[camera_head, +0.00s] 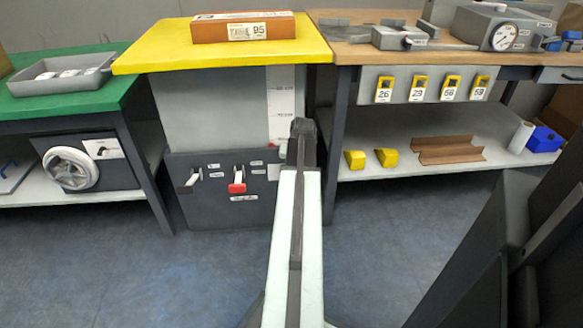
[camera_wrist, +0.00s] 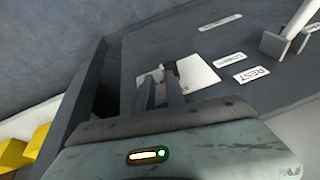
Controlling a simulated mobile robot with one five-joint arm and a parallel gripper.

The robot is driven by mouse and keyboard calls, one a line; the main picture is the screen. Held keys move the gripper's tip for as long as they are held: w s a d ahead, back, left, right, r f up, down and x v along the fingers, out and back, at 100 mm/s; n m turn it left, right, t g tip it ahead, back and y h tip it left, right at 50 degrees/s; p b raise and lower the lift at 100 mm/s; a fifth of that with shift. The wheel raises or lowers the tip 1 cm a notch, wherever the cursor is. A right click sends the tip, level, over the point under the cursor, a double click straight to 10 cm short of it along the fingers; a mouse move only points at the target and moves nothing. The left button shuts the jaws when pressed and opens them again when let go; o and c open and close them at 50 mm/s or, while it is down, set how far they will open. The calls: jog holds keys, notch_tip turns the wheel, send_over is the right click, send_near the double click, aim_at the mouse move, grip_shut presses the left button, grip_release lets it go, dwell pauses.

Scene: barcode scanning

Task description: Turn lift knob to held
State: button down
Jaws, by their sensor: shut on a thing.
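The lift is a grey cabinet (camera_head: 215,110) with a yellow top (camera_head: 170,48) and a dark control panel (camera_head: 215,215). My gripper (camera_wrist: 161,80) is at the panel's right edge, its two dark fingers close together over a white plate (camera_wrist: 198,72). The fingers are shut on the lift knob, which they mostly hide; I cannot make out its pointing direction. A small red spot shows at the fingertips. A label reading REST (camera_wrist: 251,75) and another label (camera_wrist: 231,59) lie beside the plate. In the head view my arm covers the knob.
An orange-brown box (camera_head: 243,27) lies on the yellow top. A green table (camera_head: 60,95) stands left, a wooden workbench (camera_head: 350,50) right. The floor is clear.

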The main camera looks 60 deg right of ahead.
jog(key=shift+s+a+f, duration=0.1)
jog(key=shift+a+f, duration=0.05)
jog(key=shift+f, duration=0.1)
